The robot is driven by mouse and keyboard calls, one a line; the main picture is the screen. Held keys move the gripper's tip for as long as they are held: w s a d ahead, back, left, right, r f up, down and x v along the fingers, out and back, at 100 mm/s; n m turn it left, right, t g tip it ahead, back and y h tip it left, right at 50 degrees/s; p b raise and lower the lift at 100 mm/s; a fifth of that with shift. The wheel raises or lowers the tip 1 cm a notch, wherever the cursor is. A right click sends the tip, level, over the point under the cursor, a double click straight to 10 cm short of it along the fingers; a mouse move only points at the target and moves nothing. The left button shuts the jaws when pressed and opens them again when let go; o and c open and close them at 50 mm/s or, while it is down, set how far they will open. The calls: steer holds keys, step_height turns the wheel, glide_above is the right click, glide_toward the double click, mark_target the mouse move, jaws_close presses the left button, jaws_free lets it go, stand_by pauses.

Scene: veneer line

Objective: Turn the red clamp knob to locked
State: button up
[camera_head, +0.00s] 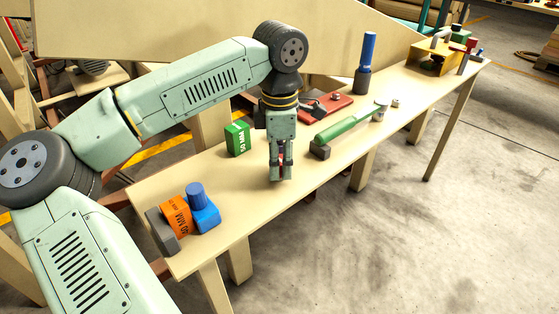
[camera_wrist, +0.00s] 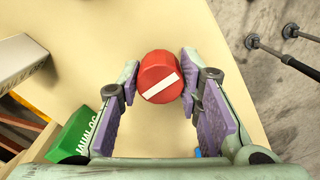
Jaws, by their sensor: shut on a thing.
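The red clamp knob (camera_wrist: 158,70) is a round red cap in the wrist view, with a white bar across its top. The bar slants from lower left to upper right. My gripper (camera_wrist: 160,85) has its purple-padded fingers on either side of the knob and is shut on it. In the head view my gripper (camera_head: 281,178) points straight down over the front middle of the bench. There the fingers hide most of the knob. No locked or unlocked marking shows.
A green-handled tool (camera_head: 345,125) and a red plate (camera_head: 330,105) lie to the right.

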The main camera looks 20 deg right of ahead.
mark_target(281, 160)
steer(key=shift+m, duration=0.4)
steer(key=o, duration=1.1)
steer(key=shift+o, duration=0.2)
step_height(281, 160, up, 12)
steer(key=shift+d, duration=0.15)
